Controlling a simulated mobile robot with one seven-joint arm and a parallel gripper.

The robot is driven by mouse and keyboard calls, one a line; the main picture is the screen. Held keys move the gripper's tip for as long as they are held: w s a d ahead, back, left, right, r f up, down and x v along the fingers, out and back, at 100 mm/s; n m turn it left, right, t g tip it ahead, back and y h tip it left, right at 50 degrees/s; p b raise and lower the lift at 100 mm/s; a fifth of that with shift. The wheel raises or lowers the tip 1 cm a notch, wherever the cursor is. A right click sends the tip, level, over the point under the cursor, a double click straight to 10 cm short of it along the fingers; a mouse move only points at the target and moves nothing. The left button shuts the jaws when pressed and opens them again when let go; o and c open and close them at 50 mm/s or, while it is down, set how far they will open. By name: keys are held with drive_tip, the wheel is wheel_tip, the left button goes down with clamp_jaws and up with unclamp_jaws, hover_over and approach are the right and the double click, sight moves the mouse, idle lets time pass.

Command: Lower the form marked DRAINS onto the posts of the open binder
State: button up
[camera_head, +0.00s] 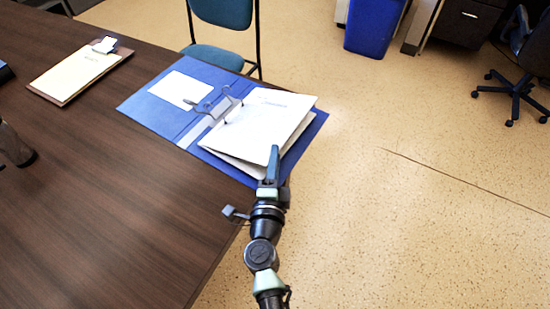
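The blue binder (157,108) lies open at the table's edge, its right cover reaching past the edge. Its metal posts and arches (203,104) stand along the spine. A white form (272,120) is over the right side, tilted and raised above other white paper (238,166) in the binder. Its print is too small to read, so I cannot confirm DRAINS. My gripper (273,158) is at the form's near edge and appears shut on it. The form's left edge is close to the posts; I cannot tell whether its holes line up with them.
A clipboard with a yellowish sheet (75,72) lies at the table's far left. A dark object (14,146) stands at the left edge. The brown table (110,200) is clear in front. A blue chair (215,56) stands behind the table. Open floor is on the right.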

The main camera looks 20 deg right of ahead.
drive_tip(key=shift+o, duration=0.8)
drive_tip(key=shift+f, duration=0.1)
drive_tip(key=shift+s, duration=0.1)
